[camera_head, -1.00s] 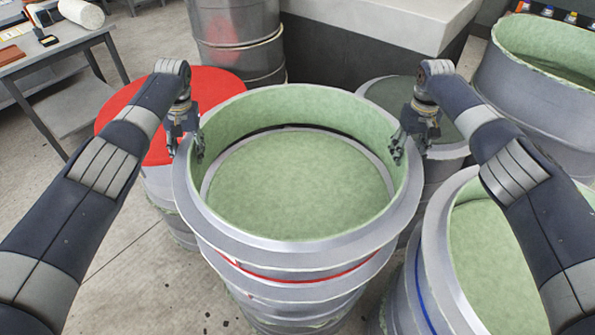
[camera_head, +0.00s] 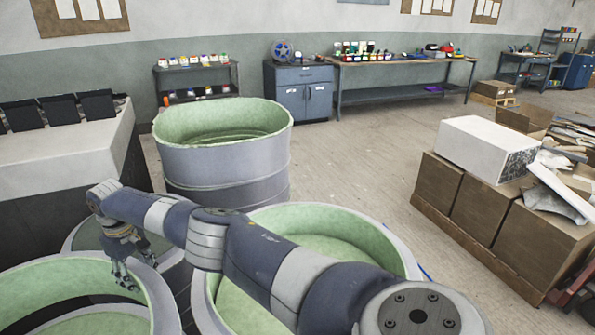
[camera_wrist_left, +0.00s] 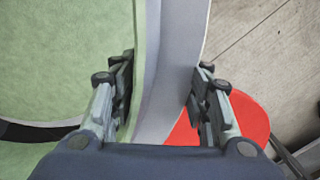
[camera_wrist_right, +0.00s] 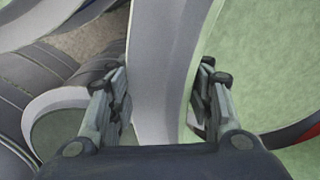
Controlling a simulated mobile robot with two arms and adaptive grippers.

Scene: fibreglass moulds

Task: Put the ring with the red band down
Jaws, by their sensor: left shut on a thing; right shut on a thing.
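The big ring, green inside and grey outside, shows in part at the lower left of the head view (camera_head: 62,276). My right gripper (camera_head: 124,276) is at its right rim. In the right wrist view, my right gripper (camera_wrist_right: 160,88) has a finger on each side of the ring's wall (camera_wrist_right: 162,45) and is shut on it. In the left wrist view, my left gripper (camera_wrist_left: 165,88) is shut across the wall (camera_wrist_left: 172,60) in the same way. My left gripper is outside the head view. The red band is hidden in the head view; a red sliver (camera_wrist_right: 312,133) shows in the right wrist view.
A green-lined mould (camera_head: 335,225) stands right of the ring, behind my right arm. A taller one (camera_head: 225,165) stands behind. A grey-topped drum (camera_head: 90,233) is beside the ring. A red disc (camera_wrist_left: 250,120) lies below my left gripper. Boxes (camera_head: 490,215) stand right; floor between is free.

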